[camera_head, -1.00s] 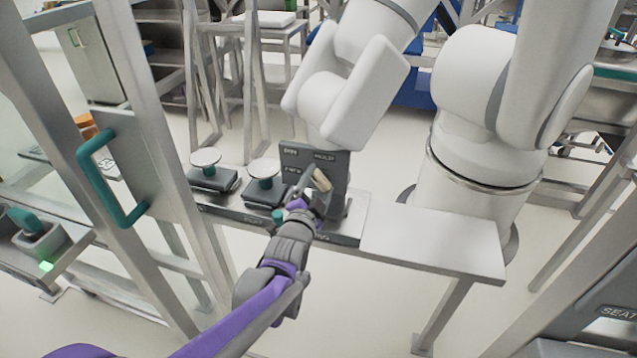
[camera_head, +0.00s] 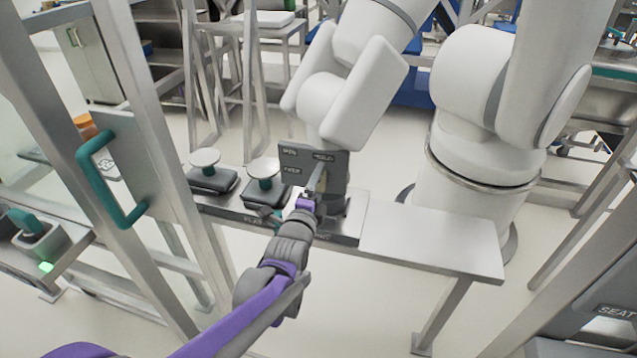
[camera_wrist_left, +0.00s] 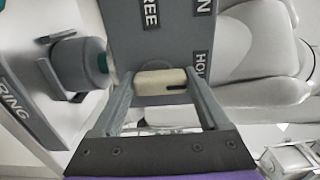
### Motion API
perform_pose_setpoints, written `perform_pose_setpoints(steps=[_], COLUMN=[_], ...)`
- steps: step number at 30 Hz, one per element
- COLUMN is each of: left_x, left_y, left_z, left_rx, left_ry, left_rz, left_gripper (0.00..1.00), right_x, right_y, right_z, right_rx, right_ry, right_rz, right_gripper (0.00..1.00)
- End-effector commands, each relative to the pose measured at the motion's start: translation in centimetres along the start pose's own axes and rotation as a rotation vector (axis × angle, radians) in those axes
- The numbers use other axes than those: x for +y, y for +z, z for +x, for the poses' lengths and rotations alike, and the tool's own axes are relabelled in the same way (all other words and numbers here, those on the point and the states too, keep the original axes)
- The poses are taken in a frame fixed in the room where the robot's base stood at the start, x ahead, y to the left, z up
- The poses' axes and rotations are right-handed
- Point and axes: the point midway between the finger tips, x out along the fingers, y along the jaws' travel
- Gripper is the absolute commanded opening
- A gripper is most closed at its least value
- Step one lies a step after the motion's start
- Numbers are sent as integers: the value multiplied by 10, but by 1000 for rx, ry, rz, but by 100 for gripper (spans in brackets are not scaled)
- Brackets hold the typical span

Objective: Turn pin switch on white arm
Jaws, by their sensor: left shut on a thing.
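The white arm (camera_head: 345,95) hangs in the middle of the head view, with a dark grey switch panel (camera_head: 334,163) with white labels on its lower end. My left gripper (camera_head: 317,184) is at the front of this panel. In the left wrist view, a beige pin switch (camera_wrist_left: 160,82) lies crosswise between the two fingers of my left gripper (camera_wrist_left: 163,96), which are shut on it. Labels on the panel (camera_wrist_left: 173,35) read partly "REE" and "HO". In the head view the switch is mostly hidden by the fingers. My right gripper is not in view.
Two round-topped knobs on dark bases (camera_head: 205,168) stand left of the panel on a metal bench (camera_head: 430,238), whose right part is clear. A large white column (camera_head: 475,170) rises behind it. A metal frame with a teal handle (camera_head: 108,180) stands at the left.

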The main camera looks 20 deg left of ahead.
Motion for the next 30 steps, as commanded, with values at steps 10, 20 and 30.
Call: perform_pose_setpoints(steps=[10, 20, 30], left_x=[0, 0, 0], left_y=[0, 0, 0], left_z=[0, 0, -11], left_rx=[0, 0, 0], left_ry=[1, 1, 0], left_rz=[19, 18, 16], left_gripper=[22, 100, 100], right_x=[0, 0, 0], right_y=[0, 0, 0], right_z=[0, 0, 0], right_rx=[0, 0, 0], right_ry=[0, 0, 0], right_rz=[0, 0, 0], right_gripper=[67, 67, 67])
